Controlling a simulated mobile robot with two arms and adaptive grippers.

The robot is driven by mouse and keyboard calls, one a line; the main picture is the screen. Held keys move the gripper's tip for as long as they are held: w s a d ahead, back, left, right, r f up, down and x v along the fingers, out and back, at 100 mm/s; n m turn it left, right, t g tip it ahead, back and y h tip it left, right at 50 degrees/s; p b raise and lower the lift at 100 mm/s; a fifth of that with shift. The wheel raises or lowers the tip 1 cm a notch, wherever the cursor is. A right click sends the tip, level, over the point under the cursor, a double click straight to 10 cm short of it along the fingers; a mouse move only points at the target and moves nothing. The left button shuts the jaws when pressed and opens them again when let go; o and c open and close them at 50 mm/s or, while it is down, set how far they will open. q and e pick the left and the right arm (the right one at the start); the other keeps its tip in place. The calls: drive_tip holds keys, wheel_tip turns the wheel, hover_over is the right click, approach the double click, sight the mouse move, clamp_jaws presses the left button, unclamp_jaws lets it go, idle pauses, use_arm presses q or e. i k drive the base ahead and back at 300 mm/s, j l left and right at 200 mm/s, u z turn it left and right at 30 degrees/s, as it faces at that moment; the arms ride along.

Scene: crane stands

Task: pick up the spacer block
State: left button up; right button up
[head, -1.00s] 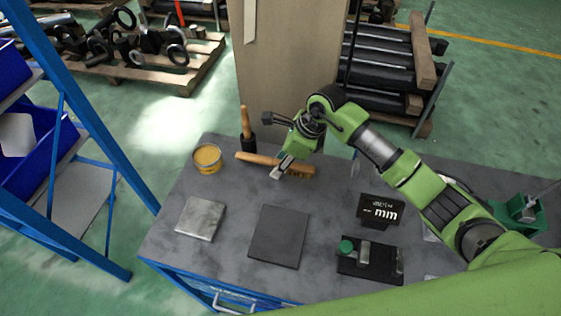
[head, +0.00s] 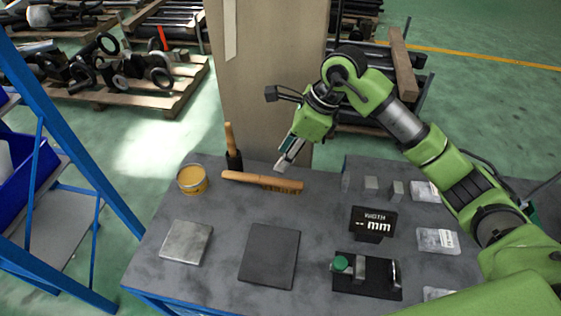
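Two small grey metal blocks, one at the left (head: 371,184) and one at the right (head: 395,190), stand on the bench behind the black display; I cannot tell which, if either, is the spacer block. Another small grey block (head: 361,268) sits on the black fixture (head: 378,284) with a green knob. My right gripper (head: 284,164) hangs over the back of the bench, above the brush and left of the blocks. Its fingers point down and show nearly edge-on, so their opening is unclear; no held thing is visible. My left gripper is out of view.
A display reading mm (head: 373,224) stands behind the fixture. A brush (head: 262,181), yellow tin (head: 192,179), grey metal plate (head: 186,242) and black mat (head: 268,255) lie to the left. Clear plastic packets (head: 438,240) lie at right. A pillar (head: 270,85) rises behind.

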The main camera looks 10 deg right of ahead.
sight(396, 191)
drive_tip(key=k+j, duration=0.15)
drive_tip(key=k, duration=0.35)
drive_tip(key=k+j, duration=0.15)
drive_tip(key=k, duration=0.35)
drive_tip(key=k+j, duration=0.2)
drive_tip(key=k, duration=0.25)
